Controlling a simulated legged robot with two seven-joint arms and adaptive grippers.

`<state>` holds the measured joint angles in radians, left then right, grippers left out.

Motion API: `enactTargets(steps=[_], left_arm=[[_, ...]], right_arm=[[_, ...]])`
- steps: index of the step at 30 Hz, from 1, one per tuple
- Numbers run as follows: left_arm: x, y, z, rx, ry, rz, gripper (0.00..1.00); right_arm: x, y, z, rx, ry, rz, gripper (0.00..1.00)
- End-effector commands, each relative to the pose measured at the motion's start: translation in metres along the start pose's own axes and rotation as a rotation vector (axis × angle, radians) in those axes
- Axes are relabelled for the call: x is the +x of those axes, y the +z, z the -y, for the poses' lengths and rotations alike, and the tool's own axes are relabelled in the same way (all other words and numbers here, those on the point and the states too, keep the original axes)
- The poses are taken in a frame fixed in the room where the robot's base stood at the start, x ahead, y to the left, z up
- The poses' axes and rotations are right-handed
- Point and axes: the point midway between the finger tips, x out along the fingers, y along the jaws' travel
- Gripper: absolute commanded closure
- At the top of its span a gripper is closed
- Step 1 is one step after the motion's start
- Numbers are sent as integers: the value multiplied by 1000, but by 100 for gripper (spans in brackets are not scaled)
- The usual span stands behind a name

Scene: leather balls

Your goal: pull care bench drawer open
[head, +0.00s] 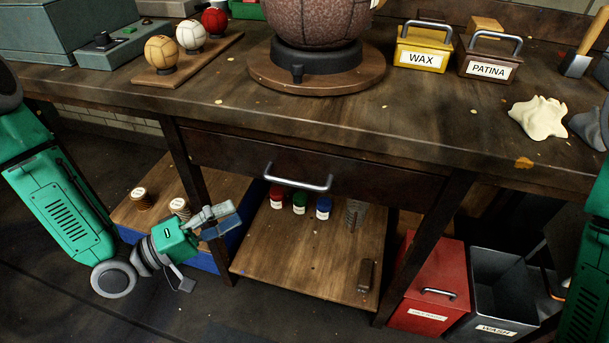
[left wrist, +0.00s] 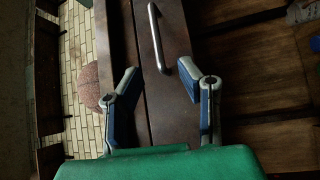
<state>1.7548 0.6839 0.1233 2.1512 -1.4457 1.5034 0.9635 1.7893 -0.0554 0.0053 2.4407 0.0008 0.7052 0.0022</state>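The care bench drawer (head: 230,153) is a dark wooden front under the bench top, and it looks shut. Its silver bar handle (head: 298,178) is at the drawer's middle. My left gripper (head: 222,219) is below and left of the handle, apart from it. In the left wrist view my left gripper (left wrist: 160,92) has its two blue-grey fingers spread wide with nothing between them. The handle (left wrist: 157,38) shows there beyond the fingertips, on the drawer front (left wrist: 172,65). My right gripper is not in view; a green part of my right arm shows at the right edge.
The bench top (head: 200,110) carries a ball on a round stand (head: 315,80), small balls on a board, and wax (head: 422,57) and patina (head: 489,69) boxes. Below are a shelf (head: 300,250) with small bottles and red (head: 430,285) and grey (head: 500,285) bins. Bench legs flank the drawer.

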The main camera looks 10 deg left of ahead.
Motion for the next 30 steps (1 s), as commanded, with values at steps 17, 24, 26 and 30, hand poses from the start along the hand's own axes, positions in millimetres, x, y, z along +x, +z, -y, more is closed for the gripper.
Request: enactTargets(steps=[17, 24, 26, 30], left_arm=[[90, -6, 1, -11, 21, 1, 67], [125, -4, 0, -9, 15, 1, 67], [129, -4, -1, -9, 15, 1, 67], [131, -6, -1, -11, 17, 0, 67]], right_arm=[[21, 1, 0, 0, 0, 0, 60], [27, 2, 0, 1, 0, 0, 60], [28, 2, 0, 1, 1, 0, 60], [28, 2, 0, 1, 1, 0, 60]])
